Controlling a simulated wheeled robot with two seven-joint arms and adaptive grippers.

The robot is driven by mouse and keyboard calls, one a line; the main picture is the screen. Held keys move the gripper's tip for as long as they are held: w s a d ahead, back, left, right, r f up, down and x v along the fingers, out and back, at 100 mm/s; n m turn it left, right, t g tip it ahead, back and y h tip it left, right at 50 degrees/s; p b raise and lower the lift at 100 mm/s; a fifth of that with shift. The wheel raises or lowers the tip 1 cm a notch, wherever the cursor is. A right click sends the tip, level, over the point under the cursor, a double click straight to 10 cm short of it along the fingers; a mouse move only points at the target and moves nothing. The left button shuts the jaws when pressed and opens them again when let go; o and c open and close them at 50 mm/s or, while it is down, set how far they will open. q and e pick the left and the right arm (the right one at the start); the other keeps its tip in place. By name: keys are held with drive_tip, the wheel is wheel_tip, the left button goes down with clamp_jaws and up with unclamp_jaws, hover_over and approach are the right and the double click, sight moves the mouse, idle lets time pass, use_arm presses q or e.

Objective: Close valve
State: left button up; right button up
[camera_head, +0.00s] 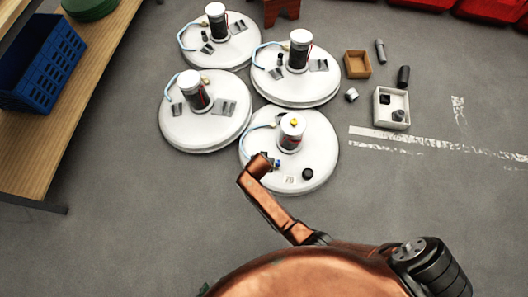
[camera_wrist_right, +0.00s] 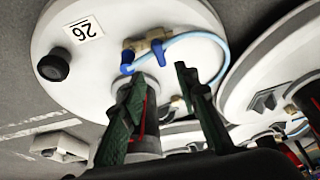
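A round white tank lid (camera_head: 318,150) carries a dark cylinder with a yellow top (camera_head: 293,122). A brass valve (camera_wrist_right: 142,44) with blue parts joins a light-blue hose. The valve's blue parts (camera_head: 277,164) show small in the head view. My right gripper (camera_wrist_right: 158,75) is open, its two green fingers apart just below the valve. In the head view my arm hides it. Only a green bit of my left gripper (camera_head: 204,289) shows.
Several similar white tanks stand close behind and left, including one at left (camera_head: 180,128). A wooden box (camera_head: 357,64), a white bin (camera_head: 391,108) and loose dark cylinders lie right. A wooden bench (camera_head: 75,100) holds a blue crate (camera_head: 40,62). Floor at right is mostly clear.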

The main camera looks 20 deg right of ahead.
drive_tip(key=shift+v, duration=1.15)
